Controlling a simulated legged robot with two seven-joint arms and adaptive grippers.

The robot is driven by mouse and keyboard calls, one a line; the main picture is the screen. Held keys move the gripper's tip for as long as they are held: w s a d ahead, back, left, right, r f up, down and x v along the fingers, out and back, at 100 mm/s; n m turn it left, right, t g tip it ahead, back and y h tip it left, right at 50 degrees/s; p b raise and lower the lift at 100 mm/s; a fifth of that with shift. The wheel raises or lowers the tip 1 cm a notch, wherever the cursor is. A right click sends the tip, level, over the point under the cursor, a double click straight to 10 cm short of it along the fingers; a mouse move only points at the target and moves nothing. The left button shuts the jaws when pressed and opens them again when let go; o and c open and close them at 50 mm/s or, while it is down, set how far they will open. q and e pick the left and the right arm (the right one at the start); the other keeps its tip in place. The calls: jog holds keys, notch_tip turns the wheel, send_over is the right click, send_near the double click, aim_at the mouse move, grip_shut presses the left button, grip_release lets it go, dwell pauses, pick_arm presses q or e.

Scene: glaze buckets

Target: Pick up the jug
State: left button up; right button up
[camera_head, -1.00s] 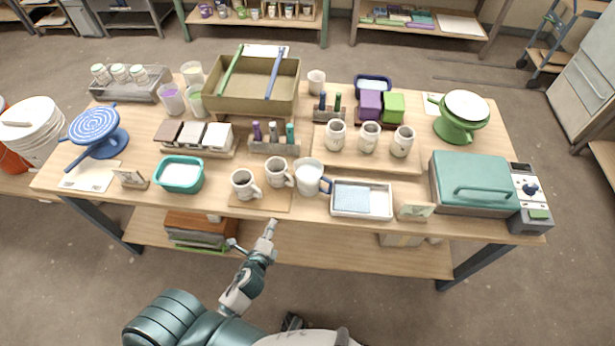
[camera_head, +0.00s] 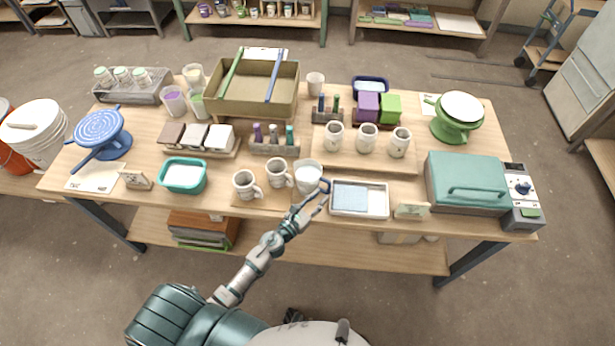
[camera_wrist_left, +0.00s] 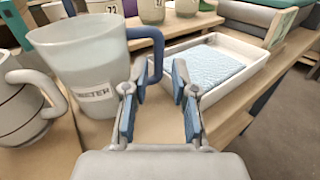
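The jug (camera_head: 308,177) is a translucent white measuring jug with a blue handle, standing upright at the table's front edge. In the left wrist view the jug (camera_wrist_left: 85,75) fills the upper left, with its handle toward the fingers. My left gripper (camera_head: 313,203) is just in front of the handle. In the left wrist view my left gripper (camera_wrist_left: 160,88) is open, with blue-grey pads apart and nothing between them. The handle shows just beyond the left fingertip; I cannot tell whether they touch. My right gripper is not in view.
Two speckled mugs (camera_head: 246,184) (camera_head: 278,173) stand left of the jug. A white tray (camera_head: 383,212) with a blue sheet lies close on the right. Test-tile stands and more mugs (camera_head: 367,138) are behind. The floor in front of the table is clear.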

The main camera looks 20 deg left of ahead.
aim_at(328, 189)
pick_arm(q)
jog(key=shift+w+d, duration=0.4)
jog(key=shift+w, duration=0.2)
jog(key=x, duration=0.5)
jog(key=shift+w+a+f, duration=0.1)
jog(key=shift+a+f, duration=0.05)
jog(key=shift+a, duration=0.2)
grip_shut()
jog(key=shift+d, duration=0.1)
